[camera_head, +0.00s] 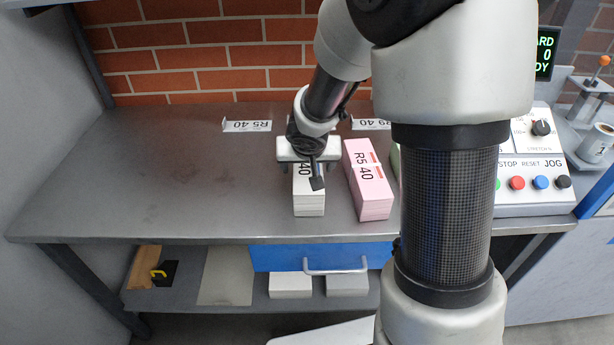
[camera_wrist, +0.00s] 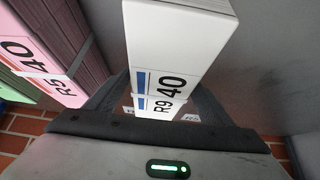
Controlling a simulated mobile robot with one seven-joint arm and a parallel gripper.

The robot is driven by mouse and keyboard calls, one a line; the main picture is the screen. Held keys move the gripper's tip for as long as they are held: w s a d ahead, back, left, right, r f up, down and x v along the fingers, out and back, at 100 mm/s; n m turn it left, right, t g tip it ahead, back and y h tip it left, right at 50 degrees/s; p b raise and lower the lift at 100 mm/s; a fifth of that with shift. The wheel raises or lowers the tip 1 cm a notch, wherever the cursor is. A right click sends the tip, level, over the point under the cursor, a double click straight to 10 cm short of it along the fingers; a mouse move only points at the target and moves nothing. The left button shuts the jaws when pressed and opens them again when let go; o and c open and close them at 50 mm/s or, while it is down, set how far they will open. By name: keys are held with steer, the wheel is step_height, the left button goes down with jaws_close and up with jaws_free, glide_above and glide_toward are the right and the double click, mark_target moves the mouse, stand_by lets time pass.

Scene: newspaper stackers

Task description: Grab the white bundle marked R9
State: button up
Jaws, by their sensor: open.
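The white bundle (camera_head: 309,203) stands on the grey workbench, left of a pink bundle. In the wrist view the white bundle (camera_wrist: 178,30) carries a label reading R9 40 with a blue bar. My gripper (camera_head: 306,165) is over the rear part of the bundle and hides part of its top and label. In the wrist view my gripper (camera_wrist: 160,100) is open, with one dark finger on each side of the bundle. I cannot tell whether either finger touches it.
The pink bundle (camera_head: 368,182), marked R5 40, stands close on the right; a green bundle (camera_head: 395,162) is mostly hidden behind my arm. Label signs (camera_head: 247,126) stand at the back. A control panel (camera_head: 532,185) is at right. The bench's left side is clear.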

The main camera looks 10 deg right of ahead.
steer(key=shift+w+d+f, duration=0.1)
steer(key=shift+w+f, duration=0.3)
steer(key=shift+f, duration=0.2)
jaws_close()
steer(key=shift+w+r, duration=0.1)
steer(key=shift+r, duration=0.15)
